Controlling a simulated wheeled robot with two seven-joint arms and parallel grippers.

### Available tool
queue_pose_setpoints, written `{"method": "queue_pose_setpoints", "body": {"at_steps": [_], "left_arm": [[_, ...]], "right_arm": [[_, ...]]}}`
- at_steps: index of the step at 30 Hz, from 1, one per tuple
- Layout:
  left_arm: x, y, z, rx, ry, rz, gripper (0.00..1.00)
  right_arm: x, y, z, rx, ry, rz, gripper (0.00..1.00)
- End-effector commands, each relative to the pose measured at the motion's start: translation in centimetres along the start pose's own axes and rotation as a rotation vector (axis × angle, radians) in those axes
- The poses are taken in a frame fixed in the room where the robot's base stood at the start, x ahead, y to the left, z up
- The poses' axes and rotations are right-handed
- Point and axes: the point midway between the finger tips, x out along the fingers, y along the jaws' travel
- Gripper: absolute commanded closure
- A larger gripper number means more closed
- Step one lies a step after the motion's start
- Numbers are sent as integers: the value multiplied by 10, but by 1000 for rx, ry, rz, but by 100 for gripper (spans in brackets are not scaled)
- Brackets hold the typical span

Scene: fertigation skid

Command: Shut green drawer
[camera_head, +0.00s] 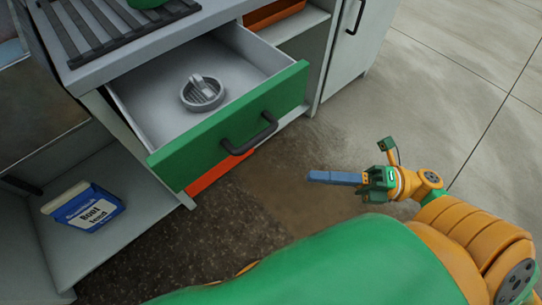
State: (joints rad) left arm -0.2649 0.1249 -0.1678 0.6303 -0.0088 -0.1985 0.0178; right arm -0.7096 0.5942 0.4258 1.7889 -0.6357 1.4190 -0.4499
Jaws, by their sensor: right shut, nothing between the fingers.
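The green drawer (185,157) stands pulled out of the grey bench, its green front facing me with a dark bar handle (250,134). A round grey ribbed dish (202,94) lies inside it, with a small pale piece on top. My right gripper (312,177) is shut and empty, with its blue fingers pointing left over the floor. It is to the right of the drawer front and apart from it and from the handle. My left gripper is not in view.
An orange-red panel (222,171) shows below the green front. A blue "Root feed" box (84,207) lies on the low shelf at left. A black slatted rack (115,28) sits on the benchtop. An orange container (273,13) is in the cubby behind. Floor at right is clear.

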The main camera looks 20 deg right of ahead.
Motion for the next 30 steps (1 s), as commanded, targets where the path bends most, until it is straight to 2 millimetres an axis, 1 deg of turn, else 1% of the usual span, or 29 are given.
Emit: {"method": "queue_pose_setpoints", "body": {"at_steps": [1, 3, 10, 12, 15, 19, 30], "left_arm": [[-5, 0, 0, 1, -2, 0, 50], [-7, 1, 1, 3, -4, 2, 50], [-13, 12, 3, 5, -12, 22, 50], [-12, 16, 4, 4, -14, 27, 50], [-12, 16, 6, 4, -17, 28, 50], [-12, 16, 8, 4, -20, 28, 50], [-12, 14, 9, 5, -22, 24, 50]], "right_arm": [[11, 4, 0, 0, 1, 5, 100], [27, 4, 1, 0, -1, 6, 100], [77, 4, 2, 2, -5, 7, 100], [85, 2, 12, -1, -5, 6, 100], [95, 2, 21, 1, -5, 5, 100], [102, 1, 29, 3, -6, 3, 100], [103, 1, 30, 6, -6, 3, 100]]}}
